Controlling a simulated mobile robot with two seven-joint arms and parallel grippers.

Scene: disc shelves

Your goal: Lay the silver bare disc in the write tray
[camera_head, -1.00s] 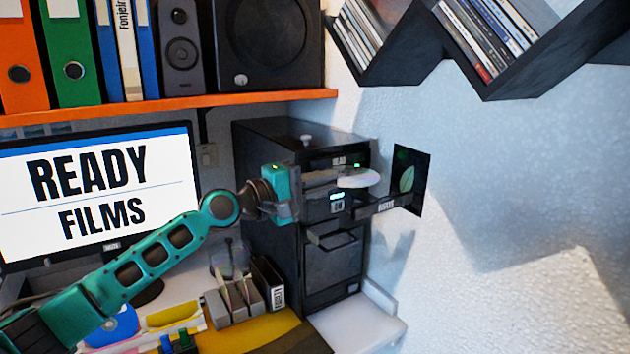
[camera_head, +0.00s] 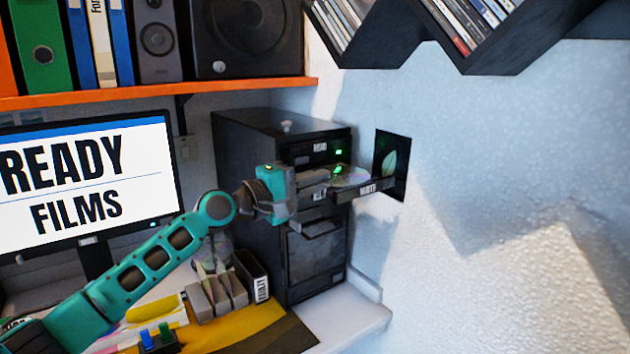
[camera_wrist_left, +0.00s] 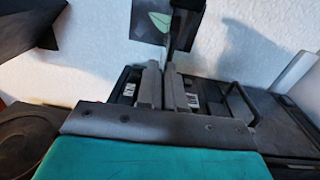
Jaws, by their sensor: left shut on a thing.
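The silver bare disc (camera_head: 352,177) lies about flat at the write tray (camera_head: 371,190), which sticks out to the right from the dark drive tower (camera_head: 262,160). The disc looks level with the tray or just above it; I cannot tell whether it touches the tray floor. My left gripper (camera_head: 324,180) is shut on the disc's near-left edge. In the left wrist view its two fingers (camera_wrist_left: 162,88) stand close together, with the tray partly hidden beyond them. The disc is not clear in that view. My right gripper is not in view.
A dark wall panel with a green leaf shape (camera_head: 390,155) is close beyond the tray's end. A monitor (camera_head: 85,185) stands left of my arm. An orange shelf (camera_head: 150,92) runs above. Grey holders (camera_head: 218,292) and a black box (camera_head: 250,275) stand below the gripper.

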